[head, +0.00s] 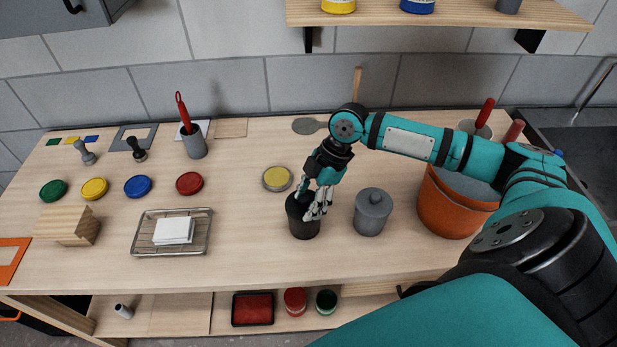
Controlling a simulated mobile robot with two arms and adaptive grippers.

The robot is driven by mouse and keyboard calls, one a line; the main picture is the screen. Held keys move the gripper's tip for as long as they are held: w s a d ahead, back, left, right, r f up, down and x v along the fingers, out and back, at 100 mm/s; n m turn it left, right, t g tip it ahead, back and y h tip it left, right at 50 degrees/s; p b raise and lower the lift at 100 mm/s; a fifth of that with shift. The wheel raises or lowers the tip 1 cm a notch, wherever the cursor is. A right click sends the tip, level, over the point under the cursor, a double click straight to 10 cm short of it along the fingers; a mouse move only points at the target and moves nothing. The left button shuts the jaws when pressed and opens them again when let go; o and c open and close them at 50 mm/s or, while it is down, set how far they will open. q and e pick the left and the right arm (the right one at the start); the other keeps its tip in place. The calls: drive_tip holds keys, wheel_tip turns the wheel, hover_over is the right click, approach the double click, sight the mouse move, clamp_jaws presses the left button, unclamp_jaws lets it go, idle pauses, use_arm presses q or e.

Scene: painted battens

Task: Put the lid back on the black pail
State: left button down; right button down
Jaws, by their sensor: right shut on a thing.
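The black pail (303,226) stands upright on the wooden worktop, left of a lidded grey pail (373,215). My right gripper (317,208) reaches down over the black pail's mouth. Its fingers are shut on the black lid (299,200), which is at the top of the pail and partly hidden by the fingers. I cannot tell whether the lid sits flat on the rim or just above it. My left gripper is not in view.
An orange bucket (448,205) stands to the right under my arm. A round tin with a yellow top (277,179) is behind the black pail. A wire rack (150,240) with a white block is to the left. The worktop in front of the pail is clear.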

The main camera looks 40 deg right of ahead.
drive_tip(key=shift+s, duration=0.1)
drive_tip(key=c, duration=0.6)
unclamp_jaws()
wheel_tip(320, 180, up, 5)
drive_tip(key=p, duration=0.5)
drive_tip(key=shift+f, duration=0.1)
drive_tip(key=shift+r+p, duration=0.35)
drive_tip(key=shift+r, duration=0.75)
